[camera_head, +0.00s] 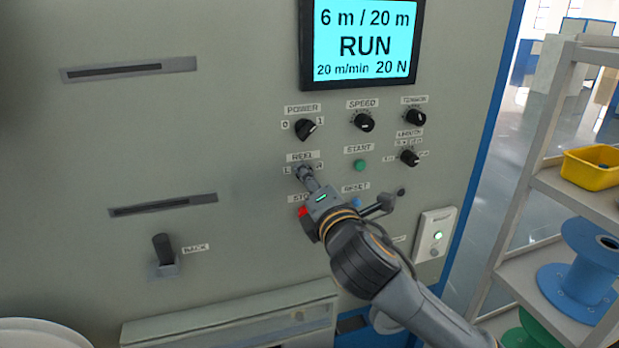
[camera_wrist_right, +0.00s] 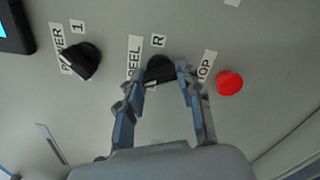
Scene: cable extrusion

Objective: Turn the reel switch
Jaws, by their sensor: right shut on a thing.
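The reel switch (camera_wrist_right: 160,70) is a black knob under a REEL label on the grey machine panel. In the head view it sits below the power switch and is mostly hidden by my right gripper (camera_head: 305,174). In the right wrist view my right gripper (camera_wrist_right: 162,85) has its two fingers on either side of the knob, shut on it. An R mark shows beside the knob, and its other side mark is partly covered. Which way the knob points is hard to tell. My left gripper is not in view.
The power knob (camera_head: 306,129) is above, the green start button (camera_head: 359,165) to the right, the red stop button (camera_wrist_right: 229,83) close by. The screen (camera_head: 363,40) reads RUN, 6 m / 20 m. A shelf with a blue spool (camera_head: 580,268) stands at the right.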

